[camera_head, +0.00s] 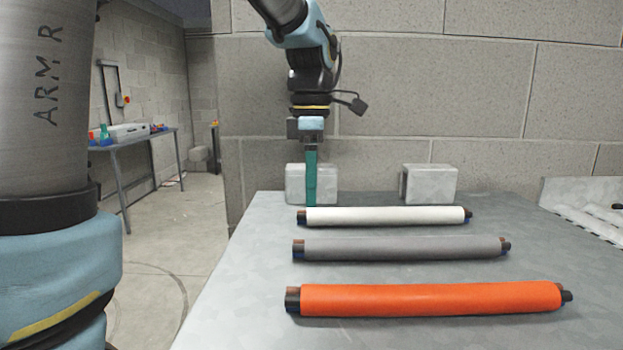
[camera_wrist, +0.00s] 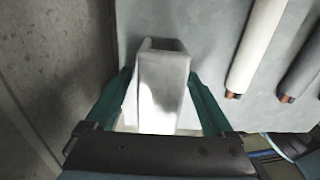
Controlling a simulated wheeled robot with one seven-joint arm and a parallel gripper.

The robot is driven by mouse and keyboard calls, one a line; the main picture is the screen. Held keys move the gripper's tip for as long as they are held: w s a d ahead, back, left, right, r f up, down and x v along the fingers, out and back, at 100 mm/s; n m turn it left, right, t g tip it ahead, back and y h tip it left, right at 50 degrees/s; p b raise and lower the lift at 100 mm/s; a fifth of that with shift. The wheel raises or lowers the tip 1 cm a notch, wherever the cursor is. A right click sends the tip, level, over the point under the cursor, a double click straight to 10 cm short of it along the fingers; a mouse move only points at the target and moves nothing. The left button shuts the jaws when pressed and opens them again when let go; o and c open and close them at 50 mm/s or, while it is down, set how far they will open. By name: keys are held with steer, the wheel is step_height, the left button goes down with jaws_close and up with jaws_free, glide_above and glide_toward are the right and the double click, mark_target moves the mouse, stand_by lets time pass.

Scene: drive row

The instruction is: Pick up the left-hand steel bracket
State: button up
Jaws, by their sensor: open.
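The left-hand steel bracket (camera_head: 295,184) is a pale grey block-like piece at the back left of the metal table, near the block wall. A similar right-hand steel bracket (camera_head: 430,185) stands to its right, apart from it. My gripper (camera_head: 311,205) has green fingers pointing down at the left-hand bracket and hides part of it. In the wrist view the bracket (camera_wrist: 162,88) lies between the two open fingers of my gripper (camera_wrist: 163,88), one on each side. I cannot tell whether either finger touches it.
A white roller (camera_head: 385,216), a grey roller (camera_head: 400,248) and an orange roller (camera_head: 430,299) lie in front of the brackets on the table (camera_head: 240,290). The block wall (camera_head: 380,90) rises close behind. A grey tray-like piece (camera_head: 580,190) is at the right edge.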

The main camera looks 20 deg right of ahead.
jaws_close()
stand_by(0.6)
